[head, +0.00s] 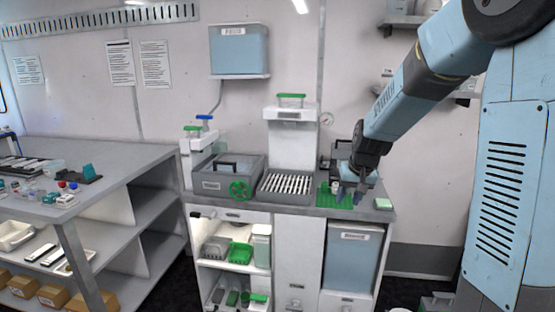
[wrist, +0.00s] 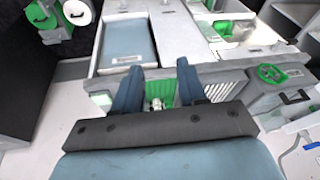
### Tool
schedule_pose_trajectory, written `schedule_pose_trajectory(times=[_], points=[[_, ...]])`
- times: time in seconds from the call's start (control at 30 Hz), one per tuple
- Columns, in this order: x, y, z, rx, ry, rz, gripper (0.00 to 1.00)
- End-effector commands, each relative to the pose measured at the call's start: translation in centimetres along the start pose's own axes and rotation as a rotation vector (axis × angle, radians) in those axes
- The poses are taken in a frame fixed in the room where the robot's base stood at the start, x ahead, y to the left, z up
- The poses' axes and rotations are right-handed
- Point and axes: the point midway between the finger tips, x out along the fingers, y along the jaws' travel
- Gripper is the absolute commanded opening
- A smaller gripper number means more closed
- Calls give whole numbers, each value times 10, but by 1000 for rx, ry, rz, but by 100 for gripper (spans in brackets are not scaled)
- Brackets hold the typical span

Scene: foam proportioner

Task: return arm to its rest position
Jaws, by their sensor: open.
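My arm, light blue with dark joints, reaches down from the upper right in the head view. My gripper (head: 350,196) is over the right end of the grey counter (head: 300,207), close to a green rack (head: 328,194). In the wrist view my gripper (wrist: 160,84) shows two blue fingers spread apart. Between them I see part of the green rack (wrist: 162,88) and a small pale fitting (wrist: 157,103); I cannot tell how far below the fingers it is. Nothing is held between the fingers.
A green valve wheel (head: 240,190), a slotted white rack (head: 286,184) and a grey bin (head: 226,182) stand left on the counter. A pale green block (head: 383,204) lies at its right end. A grey workbench (head: 110,165) stands at the left. Wall shelves (head: 405,22) hang behind my arm.

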Motion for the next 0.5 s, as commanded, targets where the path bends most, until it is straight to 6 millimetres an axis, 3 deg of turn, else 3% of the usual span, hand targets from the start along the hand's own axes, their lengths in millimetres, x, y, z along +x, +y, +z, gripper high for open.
schedule_pose_trajectory(times=[0.03, 0.2, 0.5], points=[[-17, 0, 7, -4, 13, 1, 41], [-62, 0, 34, -15, 37, 7, 41], [-129, 1, 92, -33, 82, 26, 41]])
